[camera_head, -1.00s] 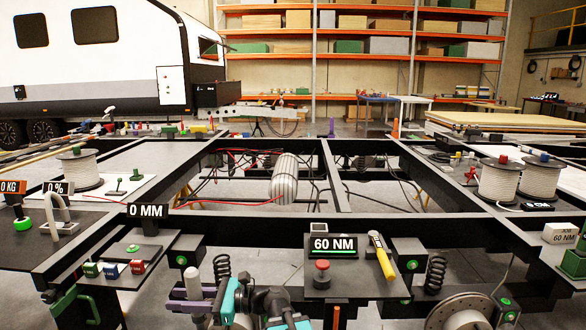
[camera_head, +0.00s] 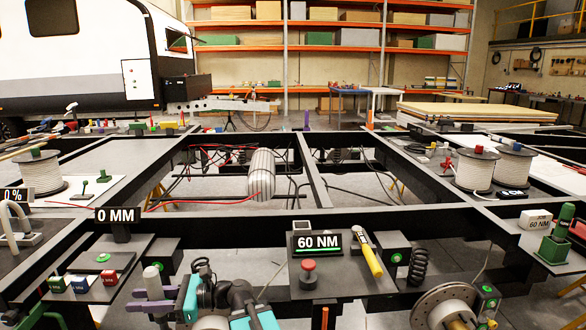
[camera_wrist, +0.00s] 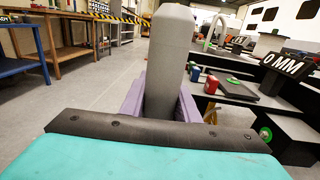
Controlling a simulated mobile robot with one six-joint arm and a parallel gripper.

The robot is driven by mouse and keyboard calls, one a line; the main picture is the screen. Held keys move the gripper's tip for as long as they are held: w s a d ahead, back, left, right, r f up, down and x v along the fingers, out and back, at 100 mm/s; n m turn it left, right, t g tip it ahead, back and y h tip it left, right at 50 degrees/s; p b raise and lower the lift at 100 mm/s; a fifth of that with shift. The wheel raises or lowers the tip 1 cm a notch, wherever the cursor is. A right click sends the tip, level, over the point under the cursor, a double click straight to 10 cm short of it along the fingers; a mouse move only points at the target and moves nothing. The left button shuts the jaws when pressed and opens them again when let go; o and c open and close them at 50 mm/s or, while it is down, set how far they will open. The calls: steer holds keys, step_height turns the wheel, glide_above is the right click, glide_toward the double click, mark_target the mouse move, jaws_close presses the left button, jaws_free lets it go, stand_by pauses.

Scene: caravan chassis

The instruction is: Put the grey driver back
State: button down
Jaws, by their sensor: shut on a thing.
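The grey driver (camera_wrist: 170,50) stands upright in the wrist view, a smooth rounded grey body. The purple jaws of my gripper (camera_wrist: 160,103) are shut on its lower part, one on each side. In the head view the driver's light grey top (camera_head: 152,276) shows at lower left, with my gripper (camera_head: 150,295) around it. It is held in front of the near edge of the black chassis, clear of the plates. Its lower end is hidden behind my wrist in the wrist view. I cannot tell which spot is the driver's place.
A plate with green, blue and red blocks (camera_head: 82,283) lies behind left of my gripper, by the 0 MM sign (camera_head: 117,215). Right of my arm are a 60 NM display (camera_head: 318,243), a red button (camera_head: 309,272), a yellow-handled hammer (camera_head: 368,254) and a brake disc (camera_head: 443,306).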

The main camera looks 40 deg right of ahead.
steer(key=w+d+r+m+t+h+p, duration=0.25)
steer(key=d+r+p, duration=0.3)
steer(key=d, duration=0.75)
steer(key=w+d+r+m+t+h+p, duration=0.15)
steer(key=d+r+h+p, duration=0.35)
steer(key=d, duration=0.8)
steer(key=w+d+r+m+t+h+p, duration=0.1)
steer(key=d+r+m+t+h+p, duration=0.3)
steer(key=d, duration=1)
steer(key=s+d+r+m+p, duration=0.1)
steer(key=s+d+r+p, duration=0.1)
steer(key=d, duration=0.5)
steer(key=s+d+r+h+p, duration=0.1)
steer(key=s+d+r+p, duration=0.1)
steer(key=d+r+p, duration=0.2)
steer(key=d+r, duration=0.1)
steer(key=d, duration=0.2)
steer(key=shift+d+r+m+g, duration=0.3)
steer(key=shift+r+m, duration=0.05)
steer(key=shift+m, duration=0.05)
steer(key=shift+f+h+b, duration=0.2)
steer(key=shift+h+b, duration=0.05)
steer(key=shift+b, duration=0.35)
steer(key=shift+f+b, duration=5.3)
steer(key=shift+f, duration=0.85)
